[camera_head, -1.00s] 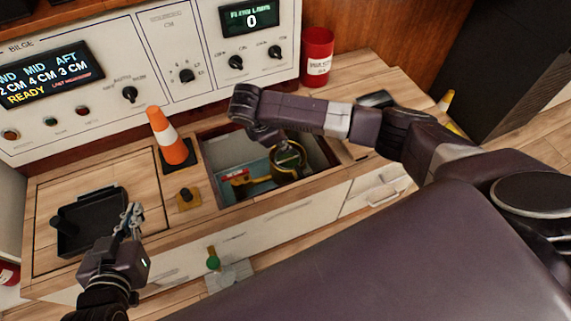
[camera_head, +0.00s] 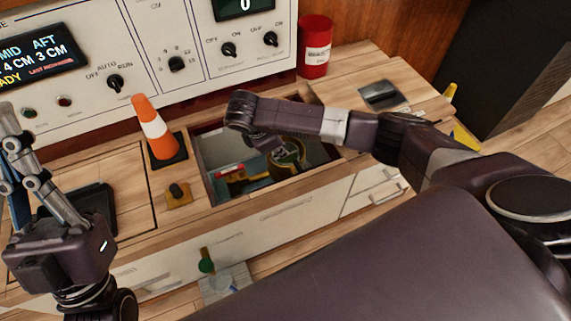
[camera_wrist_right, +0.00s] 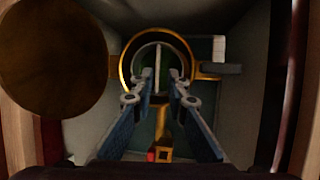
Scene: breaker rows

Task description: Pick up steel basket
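Inside the open hatch (camera_head: 205,165) in the counter sits a brass round housing (camera_head: 290,152), partly hidden by my right arm. In the right wrist view its brass ring (camera_wrist_right: 128,60) encloses a dull round grey-green interior, likely the steel basket (camera_wrist_right: 148,60), with a thin upright strip across its middle. My right gripper (camera_wrist_right: 162,82) points down into the hatch. Its two fingers are apart, either side of that strip; contact cannot be made out. My left gripper (camera_head: 18,135) is raised above the black tray at the left; its finger gap is unclear.
A black tray (camera_head: 98,200), an orange-and-white cone (camera_head: 152,130) and a small knob on a yellow plate (camera_head: 178,195) stand left of the hatch. A red can (camera_head: 315,48) stands behind right. A brown disc (camera_wrist_right: 50,60) fills the wrist view's upper left.

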